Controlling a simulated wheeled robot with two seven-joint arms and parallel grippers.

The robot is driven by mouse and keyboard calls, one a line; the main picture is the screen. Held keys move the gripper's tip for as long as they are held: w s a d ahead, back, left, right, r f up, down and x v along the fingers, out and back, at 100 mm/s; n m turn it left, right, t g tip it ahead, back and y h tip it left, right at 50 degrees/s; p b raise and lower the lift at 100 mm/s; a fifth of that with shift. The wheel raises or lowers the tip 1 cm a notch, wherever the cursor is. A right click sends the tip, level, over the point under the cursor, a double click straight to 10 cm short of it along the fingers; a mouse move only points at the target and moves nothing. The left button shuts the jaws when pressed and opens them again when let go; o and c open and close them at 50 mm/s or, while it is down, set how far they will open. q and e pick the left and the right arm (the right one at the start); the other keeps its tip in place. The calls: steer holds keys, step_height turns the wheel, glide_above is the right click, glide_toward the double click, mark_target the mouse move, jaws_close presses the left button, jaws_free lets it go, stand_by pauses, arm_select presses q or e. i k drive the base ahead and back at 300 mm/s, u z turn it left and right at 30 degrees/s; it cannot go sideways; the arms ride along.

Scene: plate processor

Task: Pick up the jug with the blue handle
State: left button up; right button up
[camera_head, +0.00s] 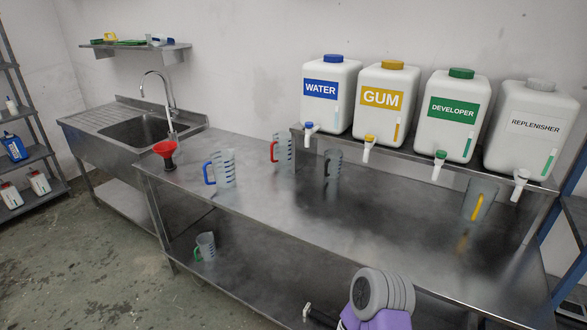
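The jug with the blue handle (224,168) stands upright on the steel table (260,215), left of the middle. It is clear with dark marks, and its blue handle is on its left side. No gripper is near it. A purple and grey part of my arm shows at the bottom edge, right of centre. Beside it is a small dark piece with a pale tip, perhaps part of my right gripper (308,313); whether it is open cannot be told. My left gripper is not in view.
A red funnel (165,150) is left of the jug. Jugs with red (283,150), black (333,165) and yellow (478,203) handles stand to the right. A green-handled jug (205,247) is on the lower shelf. Large tanks (383,100) line the back. The table's front is clear.

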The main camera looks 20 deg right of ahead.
mark_target(222, 161)
steer(key=u, duration=0.55)
steer(key=i, duration=1.2)
steer(key=u, duration=0.3)
